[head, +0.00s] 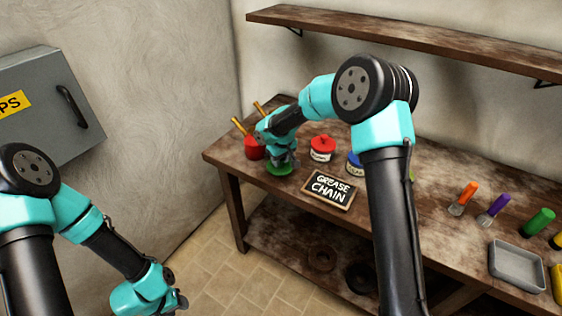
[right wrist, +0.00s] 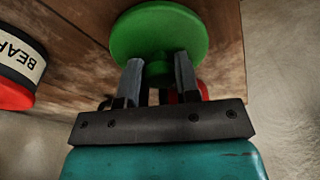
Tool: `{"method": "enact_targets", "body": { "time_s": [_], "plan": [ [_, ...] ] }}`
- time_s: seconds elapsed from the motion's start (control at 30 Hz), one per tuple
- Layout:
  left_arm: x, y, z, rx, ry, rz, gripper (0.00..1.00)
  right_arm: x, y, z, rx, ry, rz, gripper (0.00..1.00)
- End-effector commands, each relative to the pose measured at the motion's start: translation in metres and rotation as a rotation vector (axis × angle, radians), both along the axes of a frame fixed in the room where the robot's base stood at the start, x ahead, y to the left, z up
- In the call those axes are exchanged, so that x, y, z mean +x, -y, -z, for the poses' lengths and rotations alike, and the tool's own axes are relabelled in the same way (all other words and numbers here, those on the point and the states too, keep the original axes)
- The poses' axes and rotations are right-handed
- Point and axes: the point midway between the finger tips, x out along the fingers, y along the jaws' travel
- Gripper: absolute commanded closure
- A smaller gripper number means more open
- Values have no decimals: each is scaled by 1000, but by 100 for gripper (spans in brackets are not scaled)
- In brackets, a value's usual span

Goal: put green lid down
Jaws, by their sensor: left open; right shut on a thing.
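The green lid (head: 280,169) is a round disc low over the left end of the workbench, and it also shows in the right wrist view (right wrist: 158,30). My right gripper (head: 285,160) is shut on the lid's knob, between its two fingers (right wrist: 158,75). I cannot tell whether the lid touches the bench. My left gripper (head: 180,300) is open and empty, low at the front, away from the bench.
On the workbench (head: 430,190) are a red pot (head: 254,148), a red-lidded tin (head: 322,149), a blue-lidded tin (head: 354,163) and a "GREASE CHAIN" sign (head: 329,189). Coloured-handled tools and a grey tray (head: 516,266) lie right. A shelf (head: 400,35) hangs above.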

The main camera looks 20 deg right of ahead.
Motion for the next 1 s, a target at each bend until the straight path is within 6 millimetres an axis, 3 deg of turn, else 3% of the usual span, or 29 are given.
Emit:
{"method": "enact_targets", "body": {
  "time_s": [0.2, 0.6, 0.63, 0.87, 1.0],
  "plan": [
    [0, 0, 0, 0, 0, 0, 57, 5, 5, 15, 1, 0, 0, 93],
    [0, 0, 0, 0, 0, 0, 57, 5, 5, 18, 0, -1, -1, 93],
    [0, 0, 0, 0, 0, 0, 57, 5, 5, 18, 0, 0, -1, 67],
    [0, 0, 0, 0, 0, 0, 57, 5, 5, 18, 0, 0, -1, 45],
    [0, 0, 0, 0, 0, 0, 57, 5, 5, 18, 0, 0, -1, 44]
  ]
}}
